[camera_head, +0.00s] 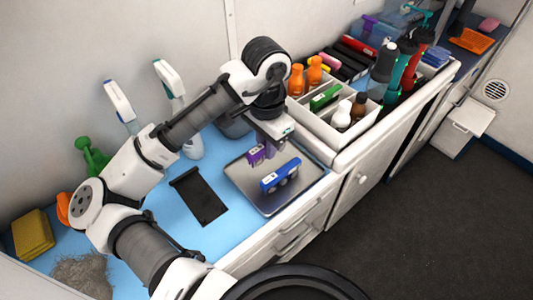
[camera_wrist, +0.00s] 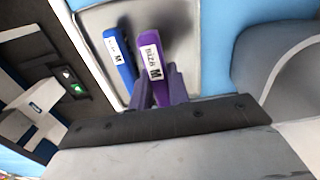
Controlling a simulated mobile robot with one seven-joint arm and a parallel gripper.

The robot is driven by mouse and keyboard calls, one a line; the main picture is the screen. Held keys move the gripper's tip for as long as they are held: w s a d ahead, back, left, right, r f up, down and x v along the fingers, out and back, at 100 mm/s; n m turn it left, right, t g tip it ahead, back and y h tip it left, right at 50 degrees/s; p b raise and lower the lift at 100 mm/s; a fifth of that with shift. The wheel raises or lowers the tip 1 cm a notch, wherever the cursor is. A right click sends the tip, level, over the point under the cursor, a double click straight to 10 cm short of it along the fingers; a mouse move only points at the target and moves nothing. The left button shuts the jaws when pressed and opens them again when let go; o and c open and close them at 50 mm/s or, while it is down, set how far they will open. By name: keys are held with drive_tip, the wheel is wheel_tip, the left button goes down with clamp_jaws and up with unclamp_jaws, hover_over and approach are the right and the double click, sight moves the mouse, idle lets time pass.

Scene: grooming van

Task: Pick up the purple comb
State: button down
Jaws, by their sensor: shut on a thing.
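The purple comb (camera_head: 256,154) is held at my gripper (camera_head: 270,139), over the left part of a grey metal tray (camera_head: 242,185). In the wrist view the purple comb (camera_wrist: 152,58) carries a white label reading size M, and my gripper is shut on its lower part. A blue comb-like item (camera_head: 281,175) lies on the tray to the right of it in the head view. It also shows in the wrist view (camera_wrist: 118,62), close beside the purple comb, with a white label. Whether the purple comb still touches the tray is hard to tell.
A black flat item (camera_head: 199,196) lies on the blue counter left of the tray. A white divided organizer (camera_head: 322,128) with bottles stands right behind the tray. Spray bottles (camera_head: 119,101) stand along the wall. A yellow sponge (camera_head: 32,235) lies at the left end.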

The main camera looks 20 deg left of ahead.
wheel_tip(320, 180, up, 15)
drive_tip(key=shift+r, duration=0.15)
